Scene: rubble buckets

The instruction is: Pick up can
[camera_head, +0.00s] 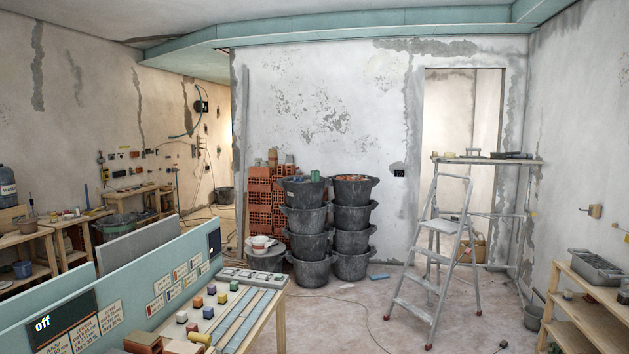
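A small green upright object (315,176), which may be the can, sits at the top of the left stack of dark buckets (306,222) by the far wall. It is too small to tell for sure. No other clear can shows. My gripper is not in view.
The near table (262,312) with a teal panel (170,285) fills the lower left. A second bucket stack (351,225) and red bricks (263,200) stand at the back. A stepladder (437,262) stands right. Floor (375,310) between is mostly clear, with a thin cable.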

